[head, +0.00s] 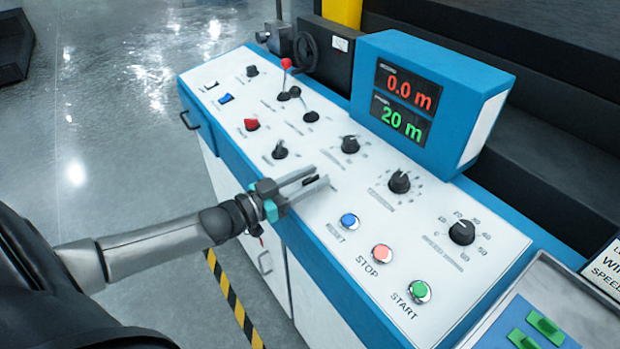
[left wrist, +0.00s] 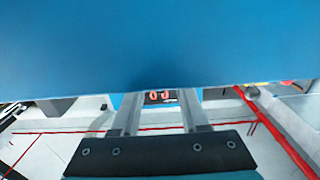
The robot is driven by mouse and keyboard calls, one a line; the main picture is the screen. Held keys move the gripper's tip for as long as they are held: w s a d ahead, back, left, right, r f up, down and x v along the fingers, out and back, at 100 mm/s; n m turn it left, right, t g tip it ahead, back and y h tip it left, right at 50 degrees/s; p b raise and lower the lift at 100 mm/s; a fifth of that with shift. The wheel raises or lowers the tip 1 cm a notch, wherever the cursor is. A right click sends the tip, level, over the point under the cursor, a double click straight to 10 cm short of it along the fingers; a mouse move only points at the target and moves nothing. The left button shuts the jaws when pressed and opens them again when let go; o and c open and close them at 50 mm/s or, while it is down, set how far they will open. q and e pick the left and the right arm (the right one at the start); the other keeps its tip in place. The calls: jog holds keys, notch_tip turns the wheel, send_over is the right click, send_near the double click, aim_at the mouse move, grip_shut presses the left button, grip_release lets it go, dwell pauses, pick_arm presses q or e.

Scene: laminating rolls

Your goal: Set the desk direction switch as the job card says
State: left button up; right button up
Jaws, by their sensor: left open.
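The white sloping control desk (head: 345,215) carries several black knobs and levers, including a black switch (head: 279,150) left of my gripper. Most small labels are too blurred to read, so I cannot tell which is the direction switch. My left gripper (head: 319,178) is open over the desk's front middle, its fingers pointing right. A small dark shape shows between its fingertips; I cannot tell if it is a switch. The left wrist view shows both fingers (left wrist: 160,104) apart below a large blue surface. A card (head: 606,268) is cut off at the right edge; only parts of words show.
A blue display box (head: 450,70) reads 0.0 m and 20 m. Blue RESET (head: 349,221), red STOP (head: 382,253) and green START (head: 419,291) buttons lie right of my gripper. A red-tipped lever (head: 287,65) stands behind. A tray (head: 555,290) holds green pieces.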

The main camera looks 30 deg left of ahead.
pick_arm(q)
grip_shut()
dwell(0.4)
